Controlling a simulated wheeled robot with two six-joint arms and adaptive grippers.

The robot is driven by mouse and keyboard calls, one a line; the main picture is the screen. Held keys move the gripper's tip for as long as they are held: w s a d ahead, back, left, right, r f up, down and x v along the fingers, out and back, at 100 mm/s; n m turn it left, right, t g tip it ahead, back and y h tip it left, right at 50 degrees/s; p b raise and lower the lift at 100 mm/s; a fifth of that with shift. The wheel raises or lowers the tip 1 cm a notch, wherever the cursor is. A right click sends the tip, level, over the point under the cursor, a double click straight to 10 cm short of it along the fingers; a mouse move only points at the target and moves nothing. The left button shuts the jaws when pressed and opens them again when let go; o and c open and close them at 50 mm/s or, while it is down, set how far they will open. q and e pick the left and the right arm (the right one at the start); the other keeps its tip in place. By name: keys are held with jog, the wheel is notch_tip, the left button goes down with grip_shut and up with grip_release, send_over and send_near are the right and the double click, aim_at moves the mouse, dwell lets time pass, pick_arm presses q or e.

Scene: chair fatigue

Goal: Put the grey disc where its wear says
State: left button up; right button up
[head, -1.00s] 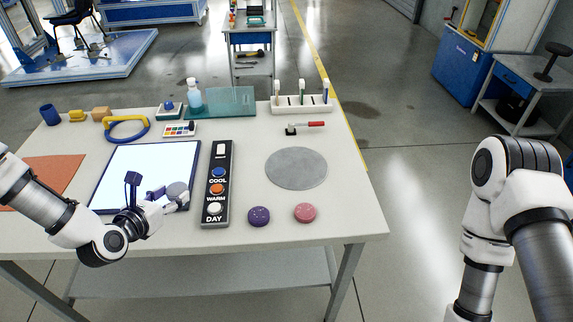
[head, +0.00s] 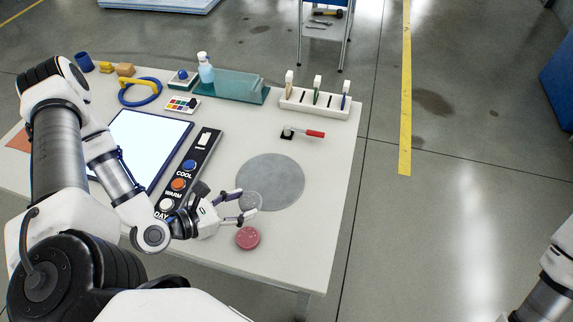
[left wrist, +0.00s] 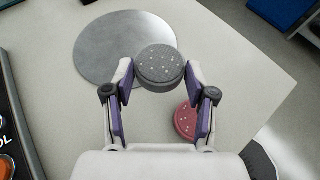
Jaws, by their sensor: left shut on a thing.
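The grey disc (head: 251,201) is dark grey with pale specks on its face. My left gripper (head: 246,205) is shut on it; the left wrist view shows the disc (left wrist: 160,68) between the two fingertips (left wrist: 159,76). It appears over the near-left edge of a round grey metal plate (head: 275,178); its height is hard to tell. A pink speckled disc (head: 248,238) lies on the table close to the gripper and also shows in the left wrist view (left wrist: 186,121). The purple disc is not visible now. My right gripper is out of view.
A lit white panel (head: 145,140) and a control strip (head: 205,143) with COOL, WARM and DAY buttons lie left of the plate. A red-handled tool (head: 308,133), brush rack (head: 315,103) and teal stand (head: 232,86) are behind.

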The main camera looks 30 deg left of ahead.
pick_arm(q)
jog(key=shift+s+a, duration=0.25)
jog(key=shift+s, duration=0.45)
jog(key=shift+s+a+f, duration=0.1)
jog(key=shift+a+f, duration=0.05)
jog(key=shift+a, duration=0.1)
jog(key=w+b, duration=0.5)
jog(key=w+f+b, duration=0.1)
jog(key=w+b, duration=0.1)
jog(key=w, duration=0.1)
jog(key=shift+w+a+b, duration=0.25)
jog(key=shift+a+b, duration=0.05)
jog(key=shift+b, duration=0.1)
send_over(266, 176)
jog(key=shift+s+f, duration=0.1)
jog(key=shift+f, duration=0.1)
jog(key=shift+f+b, duration=0.25)
jog(key=shift+b, duration=0.05)
notch_tip(266, 176, down, 3)
jog(key=shift+a+r, duration=0.1)
jog(key=shift+r, duration=0.1)
jog(key=shift+f, duration=0.3)
jog(key=o, duration=1.3)
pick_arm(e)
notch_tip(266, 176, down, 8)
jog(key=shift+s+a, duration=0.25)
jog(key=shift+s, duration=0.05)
